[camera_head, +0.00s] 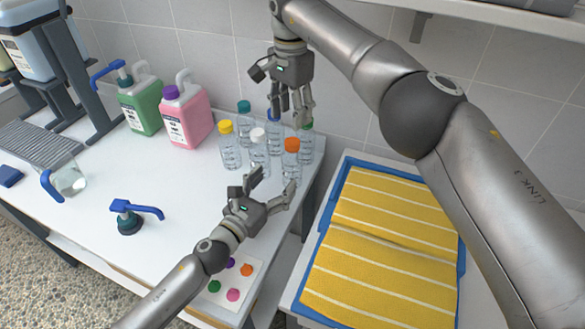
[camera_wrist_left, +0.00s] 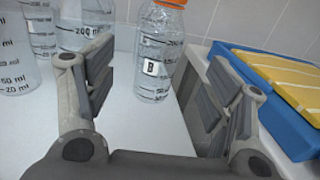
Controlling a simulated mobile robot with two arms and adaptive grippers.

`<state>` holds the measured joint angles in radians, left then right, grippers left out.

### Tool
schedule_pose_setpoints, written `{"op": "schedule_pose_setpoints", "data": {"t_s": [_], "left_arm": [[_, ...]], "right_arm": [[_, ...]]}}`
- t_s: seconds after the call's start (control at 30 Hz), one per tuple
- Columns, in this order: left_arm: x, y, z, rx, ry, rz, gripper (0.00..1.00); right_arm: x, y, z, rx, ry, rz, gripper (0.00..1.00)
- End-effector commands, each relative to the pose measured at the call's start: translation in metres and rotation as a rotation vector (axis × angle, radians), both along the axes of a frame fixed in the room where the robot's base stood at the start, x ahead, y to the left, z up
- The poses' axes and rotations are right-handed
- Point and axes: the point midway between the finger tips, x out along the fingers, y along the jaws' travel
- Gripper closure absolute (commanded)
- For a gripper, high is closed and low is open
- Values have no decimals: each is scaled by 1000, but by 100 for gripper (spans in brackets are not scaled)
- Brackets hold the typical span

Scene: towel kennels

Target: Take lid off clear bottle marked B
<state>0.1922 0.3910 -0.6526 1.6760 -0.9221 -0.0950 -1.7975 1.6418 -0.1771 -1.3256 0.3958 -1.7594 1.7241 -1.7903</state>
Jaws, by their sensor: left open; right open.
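The clear bottle marked B (camera_wrist_left: 158,55) stands upright, with its label facing the left wrist camera and an orange lid (camera_wrist_left: 170,3) on top. In the head view the same bottle (camera_head: 291,168) is at the front right of a bottle group, and its orange lid (camera_head: 292,145) is on it. My left gripper (camera_head: 273,179) is open and empty, just in front of this bottle. In the left wrist view the bottle shows beyond and between the spread fingers, apart from them. My right gripper (camera_head: 291,112) is open above the blue-lidded and green-lidded bottles at the back.
Other clear bottles with a yellow lid (camera_head: 226,127), white lid (camera_head: 258,135) and teal lid (camera_head: 244,107) stand close by. A blue tray (camera_head: 322,240) with yellow striped towels (camera_head: 385,250) is to the right. A pump top (camera_head: 130,218) lies on the left tabletop.

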Motion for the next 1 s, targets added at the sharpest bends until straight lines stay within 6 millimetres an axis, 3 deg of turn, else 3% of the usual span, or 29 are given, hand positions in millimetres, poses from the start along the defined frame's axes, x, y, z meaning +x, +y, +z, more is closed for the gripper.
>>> {"op": "schedule_pose_setpoints", "data": {"t_s": [0.1,0.33,0.8,1.0], "left_arm": [[20,-13,1,-2,-2,0,25],[46,-28,1,-1,0,0,25],[55,-34,1,-1,-1,-1,25],[55,-34,1,-1,-1,-1,48]], "right_arm": [[0,-1,0,0,0,-1,50],[0,0,0,0,0,-1,50],[0,0,0,0,0,-1,50],[0,0,0,0,0,-1,50]]}}
